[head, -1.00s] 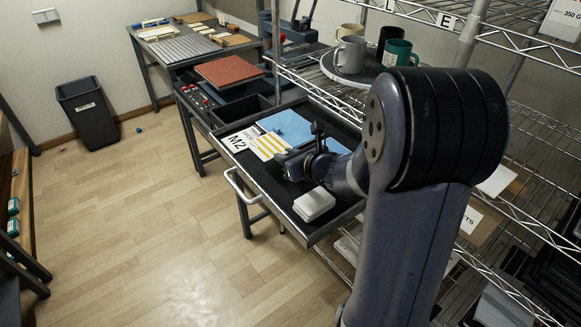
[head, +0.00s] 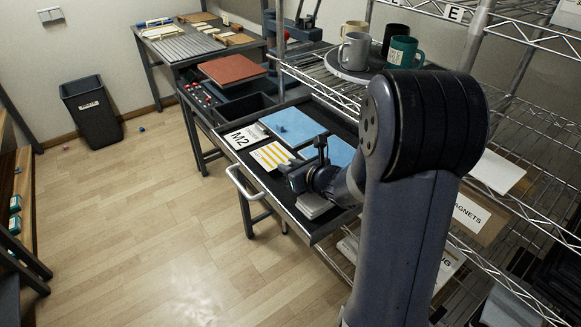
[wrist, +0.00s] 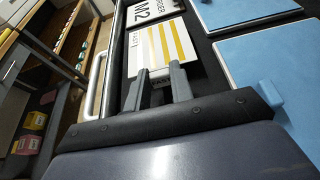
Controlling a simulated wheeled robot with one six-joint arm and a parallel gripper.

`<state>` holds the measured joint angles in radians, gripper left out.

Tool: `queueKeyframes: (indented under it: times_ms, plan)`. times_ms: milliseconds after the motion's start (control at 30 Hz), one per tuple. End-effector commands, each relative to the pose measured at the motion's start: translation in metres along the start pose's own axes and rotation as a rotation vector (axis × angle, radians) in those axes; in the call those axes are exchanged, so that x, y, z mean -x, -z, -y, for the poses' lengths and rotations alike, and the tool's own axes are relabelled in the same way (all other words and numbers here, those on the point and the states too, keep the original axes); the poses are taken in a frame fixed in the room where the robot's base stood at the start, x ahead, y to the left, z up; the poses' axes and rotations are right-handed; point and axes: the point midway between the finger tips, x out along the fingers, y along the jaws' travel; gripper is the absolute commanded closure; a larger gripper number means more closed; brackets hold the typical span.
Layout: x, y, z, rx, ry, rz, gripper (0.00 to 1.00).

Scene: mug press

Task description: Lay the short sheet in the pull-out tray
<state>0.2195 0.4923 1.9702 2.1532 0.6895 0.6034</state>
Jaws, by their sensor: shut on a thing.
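The short sheet (head: 269,153), white with yellow stripes, is over the dark floor of the pull-out tray (head: 262,178). It also shows in the wrist view (wrist: 165,45), stretching away from my fingers. My gripper (head: 290,168) is shut on its near end, with a finger at each side in the wrist view (wrist: 161,84). Whether the sheet touches the tray floor I cannot tell. The tray is pulled out, its bar handle (head: 238,185) at the front.
A white M2 card (head: 246,137) and blue panels (head: 292,126) lie in the tray beside the sheet. A pale stack (head: 313,206) sits near the tray's corner, partly behind my gripper. Wire shelving with mugs (head: 355,50) stands at the right.

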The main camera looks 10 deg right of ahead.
Motion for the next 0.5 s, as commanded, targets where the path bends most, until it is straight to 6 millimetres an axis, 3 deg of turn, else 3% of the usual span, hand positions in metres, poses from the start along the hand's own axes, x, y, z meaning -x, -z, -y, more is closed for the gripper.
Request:
queueKeyframes:
  times_ms: [233, 267, 500]
  plan:
    - [-0.0016, 0.0063, -0.0004, -0.001, 0.000, -0.006, 0.99]
    - [-0.0016, 0.0066, -0.0005, -0.001, -0.001, -0.007, 0.77]
    - [-0.0016, 0.0083, -0.0007, -0.002, -0.001, -0.010, 0.58]
